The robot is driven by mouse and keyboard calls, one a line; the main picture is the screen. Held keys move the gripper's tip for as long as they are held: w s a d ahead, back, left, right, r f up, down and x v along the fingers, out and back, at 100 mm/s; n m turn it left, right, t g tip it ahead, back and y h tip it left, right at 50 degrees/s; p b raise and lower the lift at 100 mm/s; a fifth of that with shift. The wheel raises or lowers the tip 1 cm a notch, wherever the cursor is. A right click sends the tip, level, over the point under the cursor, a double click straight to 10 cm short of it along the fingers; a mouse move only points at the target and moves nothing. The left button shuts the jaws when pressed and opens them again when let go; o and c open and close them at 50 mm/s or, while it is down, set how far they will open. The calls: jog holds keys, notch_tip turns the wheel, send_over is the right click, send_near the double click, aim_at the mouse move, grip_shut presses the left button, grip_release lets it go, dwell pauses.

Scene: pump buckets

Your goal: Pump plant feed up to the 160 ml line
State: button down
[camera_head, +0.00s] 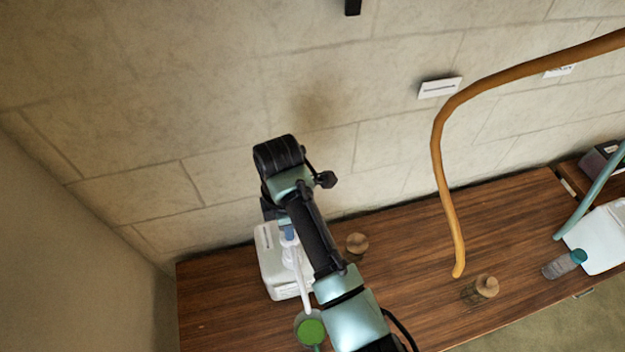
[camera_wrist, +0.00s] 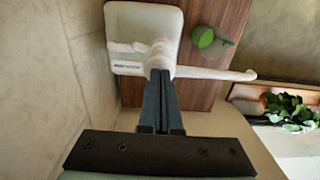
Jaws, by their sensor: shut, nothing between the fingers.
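A white pump bottle (camera_head: 272,262) stands on the wooden table with its long white spout pointing toward the front edge. In the wrist view the bottle (camera_wrist: 128,18) shows from above, with its spout (camera_wrist: 225,74) running right. My gripper (camera_wrist: 160,76) is shut and empty, its fingertips over the pump head; pressing contact cannot be told. It also shows in the head view (camera_head: 289,236). A round green-topped thing (camera_head: 311,332), perhaps a vessel, sits below the spout end, partly hidden by my arm. No measuring line is readable.
A small jar (camera_head: 357,244) stands right of the bottle. The wall is close behind. A leafy plant (camera_wrist: 288,110) shows beyond the table.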

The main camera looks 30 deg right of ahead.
jog(key=shift+s+f+b, duration=0.1)
jog(key=shift+f+b, duration=1.35)
jog(key=shift+f, duration=1)
jog(key=shift+r, duration=0.25)
notch_tip(320, 180, up, 5)
jog(key=p, duration=0.5)
jog(key=shift+f, duration=0.2)
